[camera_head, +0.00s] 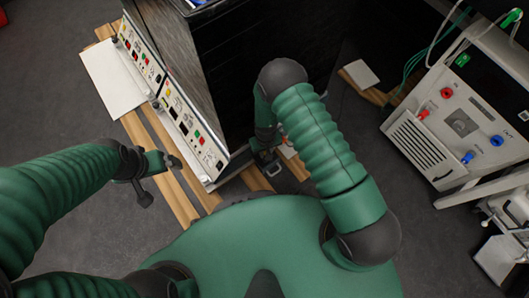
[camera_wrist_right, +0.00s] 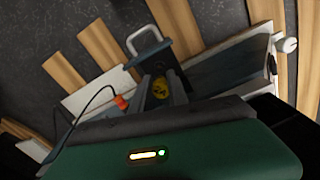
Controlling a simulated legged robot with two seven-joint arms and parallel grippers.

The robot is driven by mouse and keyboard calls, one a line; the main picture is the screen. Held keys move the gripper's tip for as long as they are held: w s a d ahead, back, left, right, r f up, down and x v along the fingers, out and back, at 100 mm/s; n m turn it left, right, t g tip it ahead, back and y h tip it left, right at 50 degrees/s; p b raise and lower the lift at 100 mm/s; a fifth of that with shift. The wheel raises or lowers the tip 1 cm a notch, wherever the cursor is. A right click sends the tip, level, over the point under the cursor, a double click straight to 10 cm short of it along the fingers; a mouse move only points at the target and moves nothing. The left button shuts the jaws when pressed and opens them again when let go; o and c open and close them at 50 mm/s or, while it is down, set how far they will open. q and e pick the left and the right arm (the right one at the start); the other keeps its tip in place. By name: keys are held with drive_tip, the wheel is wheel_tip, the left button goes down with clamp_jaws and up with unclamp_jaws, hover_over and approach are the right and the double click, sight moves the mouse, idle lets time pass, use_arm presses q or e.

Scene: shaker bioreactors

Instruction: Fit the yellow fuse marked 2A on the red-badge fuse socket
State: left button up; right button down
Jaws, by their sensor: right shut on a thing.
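My right gripper (camera_wrist_right: 163,85) is shut on a small yellow piece (camera_wrist_right: 159,88), which shows between its fingers in the right wrist view and seems to be the yellow fuse. Its 2A marking cannot be read. In the head view my right gripper (camera_head: 268,168) is low beside the black cabinet, partly hidden by my arm, and the fuse cannot be made out there. My left gripper (camera_head: 158,178) is open and empty, left of the cabinet's control panels. I cannot pick out the red-badge fuse socket in either view.
The black cabinet (camera_head: 220,60) has panels (camera_head: 190,125) with coloured buttons and stands on wooden slats (camera_head: 180,200). A white machine (camera_head: 465,105) with red and blue ports stands at the right.

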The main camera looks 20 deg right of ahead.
drive_tip(key=shift+d+f+b, duration=0.15)
drive_tip(key=shift+f+b, duration=0.2)
drive_tip(key=shift+f, duration=0.05)
drive_tip(key=shift+f+b, duration=0.35)
wheel_tip(320, 180, down, 3)
drive_tip(key=shift+r+b, duration=0.15)
drive_tip(key=shift+b, duration=1.1)
drive_tip(key=shift+r, duration=0.2)
drive_tip(key=shift+s+p, duration=0.1)
drive_tip(key=shift+p, duration=0.3)
drive_tip(key=shift+f+b, duration=0.55)
drive_tip(key=shift+f, duration=0.55)
drive_tip(key=c, duration=1.2)
unclamp_jaws()
